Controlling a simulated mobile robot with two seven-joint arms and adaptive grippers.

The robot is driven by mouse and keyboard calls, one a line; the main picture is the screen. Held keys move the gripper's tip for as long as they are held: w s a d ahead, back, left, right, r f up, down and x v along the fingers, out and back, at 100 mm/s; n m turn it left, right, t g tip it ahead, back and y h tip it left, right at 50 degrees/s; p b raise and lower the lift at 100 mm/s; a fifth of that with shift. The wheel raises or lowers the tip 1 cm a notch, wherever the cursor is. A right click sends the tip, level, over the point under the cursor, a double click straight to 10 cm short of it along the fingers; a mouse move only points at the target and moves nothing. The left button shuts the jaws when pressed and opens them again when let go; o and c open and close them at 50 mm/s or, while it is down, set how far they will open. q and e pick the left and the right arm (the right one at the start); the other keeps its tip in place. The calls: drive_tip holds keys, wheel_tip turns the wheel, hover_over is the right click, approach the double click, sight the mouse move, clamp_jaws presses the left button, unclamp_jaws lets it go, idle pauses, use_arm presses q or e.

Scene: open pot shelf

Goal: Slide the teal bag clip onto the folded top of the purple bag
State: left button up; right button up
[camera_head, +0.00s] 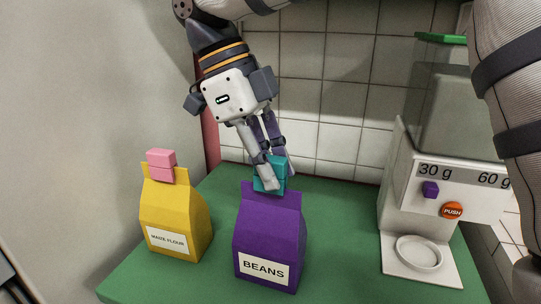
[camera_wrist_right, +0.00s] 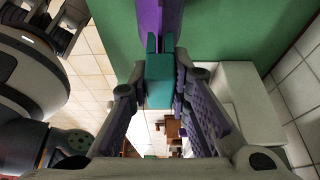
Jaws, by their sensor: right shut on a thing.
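The purple bag (camera_head: 268,231), labelled BEANS, stands upright on the green surface; part of it shows at the top of the right wrist view (camera_wrist_right: 172,16). My right gripper (camera_head: 281,178) points down above it and is shut on the teal bag clip (camera_head: 279,174). The clip is at the bag's folded top edge. In the right wrist view, the teal clip (camera_wrist_right: 159,84) sits between my fingers, its two prongs toward the bag, with purple showing between them. How deep the fold sits in the clip is hard to tell. My left gripper is out of view.
A yellow flour bag (camera_head: 172,215) with a pink clip (camera_head: 161,165) stands to the left. A white dispenser (camera_head: 408,185) with a round dish (camera_head: 418,252) stands to the right. A tiled wall (camera_head: 345,115) is behind. The green surface (camera_head: 340,225) between bag and dispenser is clear.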

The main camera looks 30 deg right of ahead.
drive_tip(key=shift+f, duration=0.9)
idle(0.5)
drive_tip(key=o, duration=0.9)
drive_tip(key=shift+o, duration=0.2)
drive_tip(key=shift+r, duration=0.1)
drive_tip(key=v, duration=0.7)
drive_tip(key=shift+r, duration=0.2)
